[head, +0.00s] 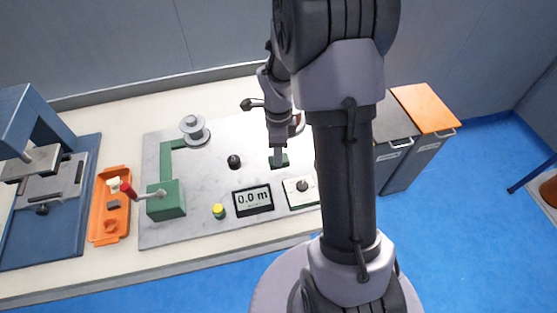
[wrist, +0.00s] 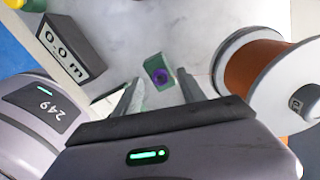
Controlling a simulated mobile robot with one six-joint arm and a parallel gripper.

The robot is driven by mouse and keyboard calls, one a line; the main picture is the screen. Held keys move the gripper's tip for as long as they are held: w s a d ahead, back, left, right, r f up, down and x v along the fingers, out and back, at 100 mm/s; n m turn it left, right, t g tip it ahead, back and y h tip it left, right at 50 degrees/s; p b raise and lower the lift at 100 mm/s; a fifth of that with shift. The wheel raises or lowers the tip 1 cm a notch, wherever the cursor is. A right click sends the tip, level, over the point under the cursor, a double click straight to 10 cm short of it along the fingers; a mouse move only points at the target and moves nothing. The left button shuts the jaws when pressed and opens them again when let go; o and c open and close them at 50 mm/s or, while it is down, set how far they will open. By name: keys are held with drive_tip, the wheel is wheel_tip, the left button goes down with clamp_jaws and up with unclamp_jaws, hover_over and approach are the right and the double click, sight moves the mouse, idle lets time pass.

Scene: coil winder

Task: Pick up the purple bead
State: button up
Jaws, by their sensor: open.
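The purple bead (wrist: 160,78) shows in the wrist view in a small green holder (wrist: 151,64), just beyond my fingertips. My gripper (wrist: 159,86) is open, with one finger to each side of the line to the bead. The fingers look apart from the bead; the exact gap cannot be told. In the head view my gripper (head: 279,150) points down over the green holder (head: 285,162). The bead is hidden there.
A copper-wire spool (wrist: 255,68) stands close to the right of the bead in the wrist view. A display reading 0.0 m (head: 253,200), a black knob (head: 234,161) and a green crank block (head: 167,200) stand on the plate. An orange tray (head: 108,222) lies left.

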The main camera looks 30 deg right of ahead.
drive_tip(key=shift+f, duration=0.7)
drive_tip(key=shift+r, duration=0.15)
drive_tip(key=shift+c, duration=0.5)
clamp_jaws()
drive_tip(key=shift+r, duration=0.1)
drive_tip(key=shift+r, duration=0.2)
wheel_tip(320, 180, up, 4)
drive_tip(key=shift+f+p, duration=0.2)
drive_tip(key=shift+p, duration=1.05)
drive_tip(key=s+a+p, duration=0.1)
drive_tip(key=s+a, duration=0.7)
drive_tip(key=s, duration=0.5)
drive_tip(key=shift+s+r, duration=0.4)
